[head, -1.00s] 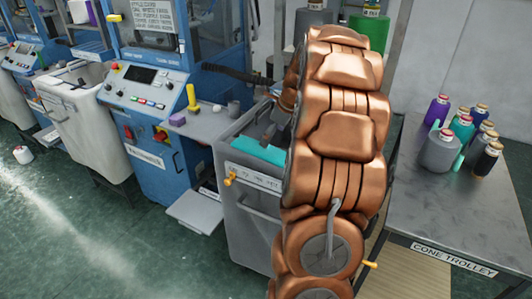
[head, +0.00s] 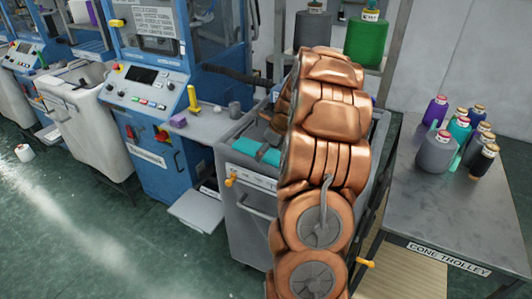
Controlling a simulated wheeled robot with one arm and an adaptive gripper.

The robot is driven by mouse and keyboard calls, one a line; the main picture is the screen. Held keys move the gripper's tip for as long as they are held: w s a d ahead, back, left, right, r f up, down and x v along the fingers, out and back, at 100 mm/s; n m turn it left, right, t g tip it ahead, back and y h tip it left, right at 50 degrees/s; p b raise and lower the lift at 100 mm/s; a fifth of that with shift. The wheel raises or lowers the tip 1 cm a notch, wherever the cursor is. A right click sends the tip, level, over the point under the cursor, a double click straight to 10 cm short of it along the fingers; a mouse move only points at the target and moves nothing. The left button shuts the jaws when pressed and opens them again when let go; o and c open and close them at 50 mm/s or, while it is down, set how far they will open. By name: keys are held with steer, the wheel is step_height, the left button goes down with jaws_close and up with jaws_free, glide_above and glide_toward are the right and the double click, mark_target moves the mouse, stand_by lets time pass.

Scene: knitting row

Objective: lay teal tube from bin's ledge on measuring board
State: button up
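The teal tube (head: 246,146) lies at the near-left rim of the grey bin (head: 243,215), under the machine's side. A dark part, apparently my gripper's finger (head: 262,152), crosses over the teal, and more teal shows to its right. My copper arm hides most of the bin's inside and the rest of my gripper. I cannot tell whether the fingers are closed on the tube or only over it. No board is clearly marked as the measuring board; a flat pale grey panel (head: 203,210) sits low, left of the bin.
The cone trolley (head: 410,215) stands at right with several yarn cones on its far part; its near top is clear. Green floor is open at front left.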

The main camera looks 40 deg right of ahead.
mark_target(268, 153)
steer(key=c, duration=0.9)
steer(key=shift+r, duration=0.15)
steer(key=shift+c, duration=0.3)
steer(key=shift+d+r+b, duration=0.1)
steer(key=shift+r+b, duration=0.35)
steer(key=shift+r, duration=0.15)
step_height(268, 153, up, 2)
steer(key=shift+s+r+b, duration=0.1)
steer(key=shift+s+b, duration=0.05)
steer(key=shift+b, duration=0.25)
steer(key=s+a+r+b, duration=0.1)
steer(key=s+a+b, duration=0.3)
steer(key=s, duration=1.1)
steer(key=shift+s+r, duration=0.15)
steer(key=shift+r, duration=0.05)
